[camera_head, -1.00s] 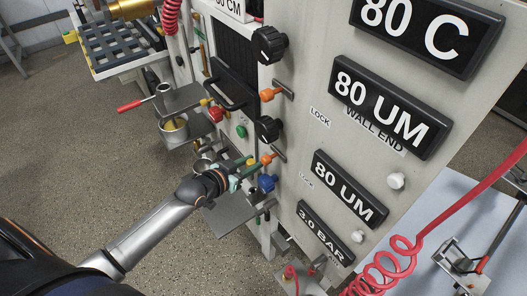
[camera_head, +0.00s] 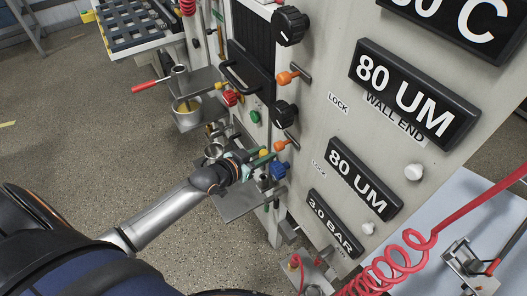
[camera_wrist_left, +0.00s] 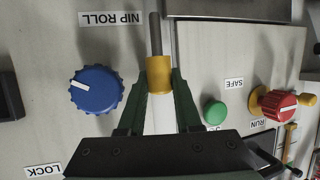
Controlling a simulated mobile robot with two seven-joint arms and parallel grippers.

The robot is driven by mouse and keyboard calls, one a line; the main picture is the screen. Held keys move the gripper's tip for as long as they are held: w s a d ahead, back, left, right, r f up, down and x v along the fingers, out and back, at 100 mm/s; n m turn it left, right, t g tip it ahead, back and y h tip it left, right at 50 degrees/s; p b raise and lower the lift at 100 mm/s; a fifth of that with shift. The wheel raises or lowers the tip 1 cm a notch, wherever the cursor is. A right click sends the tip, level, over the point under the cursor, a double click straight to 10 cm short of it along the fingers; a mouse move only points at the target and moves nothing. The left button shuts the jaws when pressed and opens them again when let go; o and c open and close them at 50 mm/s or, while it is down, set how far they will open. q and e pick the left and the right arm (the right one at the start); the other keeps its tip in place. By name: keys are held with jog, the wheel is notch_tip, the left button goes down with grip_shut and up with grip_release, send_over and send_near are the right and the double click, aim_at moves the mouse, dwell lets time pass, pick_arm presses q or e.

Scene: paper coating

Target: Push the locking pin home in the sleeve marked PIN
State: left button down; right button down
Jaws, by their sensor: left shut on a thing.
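My left gripper (camera_head: 256,160) reaches the front of the machine from the left, close to the blue knob (camera_head: 280,170). In the left wrist view its dark green fingers (camera_wrist_left: 159,90) are shut on the yellow head (camera_wrist_left: 159,75) of a pin. The pin's grey rod (camera_wrist_left: 155,35) extends from the head toward the top of that view. It runs in front of the pale panel; I cannot tell whether its tip touches anything. No sleeve marked PIN can be read in either view. My right gripper is not in view.
The blue knob also shows in the left wrist view (camera_wrist_left: 97,90), with a green button (camera_wrist_left: 215,112) and a red knob (camera_wrist_left: 278,104) opposite. A grey shelf (camera_head: 238,203) juts out below the gripper. Orange levers (camera_head: 288,77) and a coiled red hose (camera_head: 395,262) lie to the right.

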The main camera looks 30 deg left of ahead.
pick_arm(q)
jog(key=shift+f+b, duration=1)
jog(key=shift+f, duration=0.7)
jog(key=shift+p, duration=0.65)
dwell(0.3)
jog(key=shift+f+b, duration=1.75)
jog(key=shift+f, duration=0.6)
jog(key=c, duration=0.5)
grip_release()
jog(key=p+v, duration=0.1)
jog(key=v, duration=1.1)
jog(key=shift+s+a+r+p, duration=0.1)
jog(key=shift+s+r+p, duration=0.15)
jog(key=shift+p, duration=0.15)
